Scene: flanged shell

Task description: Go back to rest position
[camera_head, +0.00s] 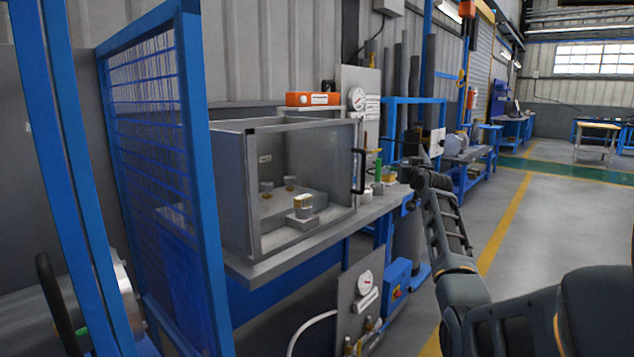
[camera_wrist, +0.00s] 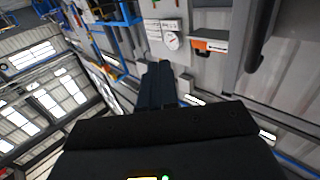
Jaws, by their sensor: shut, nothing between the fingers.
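My arm reaches in from the lower right in the head view and bends upward beside the workbench. Its far end, with my gripper (camera_head: 418,165), is small and dark there, at the bench's right side. In the wrist view the two dark fingers of my gripper (camera_wrist: 157,75) lie together and hold nothing. The fingers point toward the wall with the pressure gauge (camera_wrist: 171,41) and an orange box (camera_wrist: 209,46), apart from both. No object touches the gripper in the wrist view.
A clear-fronted cabinet (camera_head: 230,190) with a black door handle (camera_head: 360,171) stands on the workbench (camera_head: 262,268). A small metal fitting (camera_head: 303,204) is inside. A blue mesh guard (camera_head: 150,150) stands at left. Open floor (camera_head: 540,245) lies to the right.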

